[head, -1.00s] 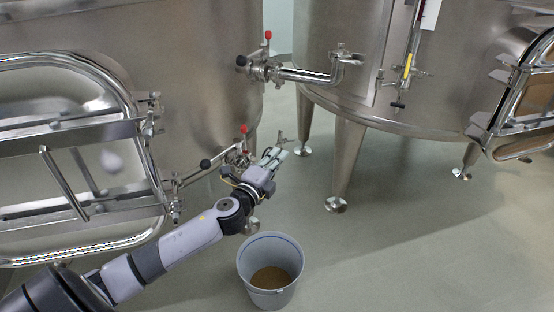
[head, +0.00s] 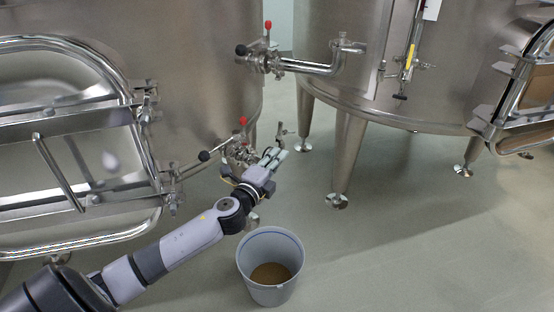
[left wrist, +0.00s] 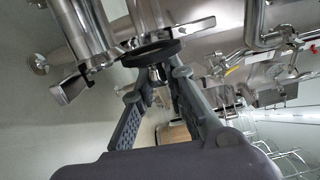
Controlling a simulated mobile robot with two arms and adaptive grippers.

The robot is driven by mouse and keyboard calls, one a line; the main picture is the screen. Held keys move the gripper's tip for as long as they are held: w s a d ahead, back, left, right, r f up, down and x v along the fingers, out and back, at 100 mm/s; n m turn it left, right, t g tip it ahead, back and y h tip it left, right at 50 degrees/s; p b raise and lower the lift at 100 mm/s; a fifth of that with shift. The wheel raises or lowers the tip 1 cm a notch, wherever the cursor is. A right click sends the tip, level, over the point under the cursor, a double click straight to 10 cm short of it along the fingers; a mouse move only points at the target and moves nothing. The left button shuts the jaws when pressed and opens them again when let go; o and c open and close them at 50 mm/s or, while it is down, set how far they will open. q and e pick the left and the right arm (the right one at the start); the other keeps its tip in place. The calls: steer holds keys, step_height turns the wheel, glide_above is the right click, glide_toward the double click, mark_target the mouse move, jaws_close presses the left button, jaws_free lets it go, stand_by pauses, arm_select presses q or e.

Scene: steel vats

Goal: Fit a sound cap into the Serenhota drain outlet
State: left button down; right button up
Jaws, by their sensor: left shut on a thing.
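My left gripper (head: 273,157) reaches to the lower valve fittings (head: 241,152) at the foot of the left vat. In the left wrist view its two fingers (left wrist: 157,80) are shut on a small steel stub below a dark round disc, which I take for the cap (left wrist: 152,54). The disc sits close under the end of a steel pipe, which looks like the drain outlet (left wrist: 147,15). I cannot tell whether they touch. A clamp with a wing handle (left wrist: 70,90) hangs beside the pipe. No vat name is readable. My right gripper is not in view.
A grey bucket (head: 287,243) with brown contents stands on the floor below my left forearm. An upper pipe with a red-knobbed valve (head: 265,60) sticks out above the gripper. The left vat's open hatch (head: 60,125) is beside the arm.

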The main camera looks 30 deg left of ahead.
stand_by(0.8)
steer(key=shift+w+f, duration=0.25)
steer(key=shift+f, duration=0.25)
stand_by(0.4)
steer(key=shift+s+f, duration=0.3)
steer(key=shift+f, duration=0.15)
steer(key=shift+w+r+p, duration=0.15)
steer(key=shift+p, duration=0.15)
